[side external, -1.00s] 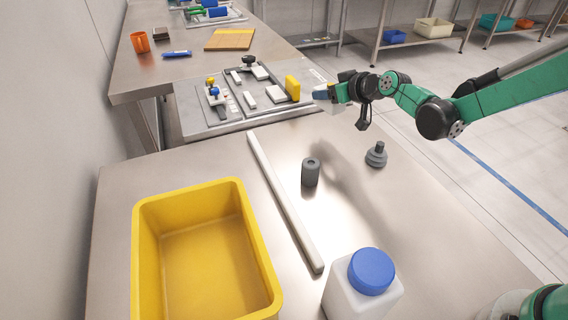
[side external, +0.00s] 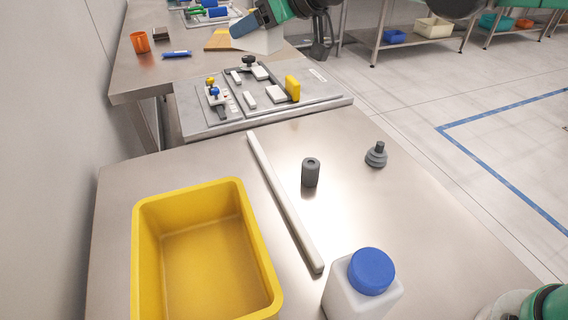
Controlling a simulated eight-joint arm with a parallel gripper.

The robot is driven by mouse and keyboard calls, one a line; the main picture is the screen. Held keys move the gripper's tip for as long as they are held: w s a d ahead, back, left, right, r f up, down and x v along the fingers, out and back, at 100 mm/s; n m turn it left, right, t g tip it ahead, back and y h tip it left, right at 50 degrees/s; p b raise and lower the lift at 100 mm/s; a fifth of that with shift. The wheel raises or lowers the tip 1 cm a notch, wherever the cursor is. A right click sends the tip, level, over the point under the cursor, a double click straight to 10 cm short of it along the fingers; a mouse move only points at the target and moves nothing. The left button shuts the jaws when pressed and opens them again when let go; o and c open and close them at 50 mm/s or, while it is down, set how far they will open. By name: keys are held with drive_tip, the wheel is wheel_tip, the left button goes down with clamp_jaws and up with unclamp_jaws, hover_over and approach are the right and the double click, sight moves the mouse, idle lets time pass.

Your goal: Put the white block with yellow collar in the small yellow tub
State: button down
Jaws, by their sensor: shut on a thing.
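My gripper (side external: 246,24) is at the top of the side external view, above the far bench, with blue-grey fingers. A pale white block (side external: 262,41) shows directly under the fingers and seems held in them; they hide part of it, and no yellow collar is visible on it. The yellow tub (side external: 141,240) stands empty on the near bench at lower left, far from my gripper. A white piece with a yellow plate (side external: 292,88) sits on the grey fixture panel.
A pale bar (side external: 285,200) lies right of the tub. The grey fixture panel (side external: 330,101) lies between the benches.

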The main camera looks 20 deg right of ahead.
drive_tip(key=s+a+r+n+g+y, duration=0.2)
drive_tip(key=s+a+r+n+g, duration=0.15)
drive_tip(key=s+a, duration=0.55)
drive_tip(key=s+a+r+n+g+y, duration=0.2)
drive_tip(key=s+a+r+n+y, duration=0.15)
drive_tip(key=s+a, duration=0.6)
wheel_tip(320, 180, down, 20)
drive_tip(key=shift+s+d+h, duration=0.2)
drive_tip(key=shift+h, duration=0.15)
drive_tip(key=shift+f, duration=0.15)
drive_tip(key=shift+f, duration=0.55)
drive_tip(key=shift+c, duration=1.2)
unclamp_jaws()
drive_tip(key=shift+r, duration=0.15)
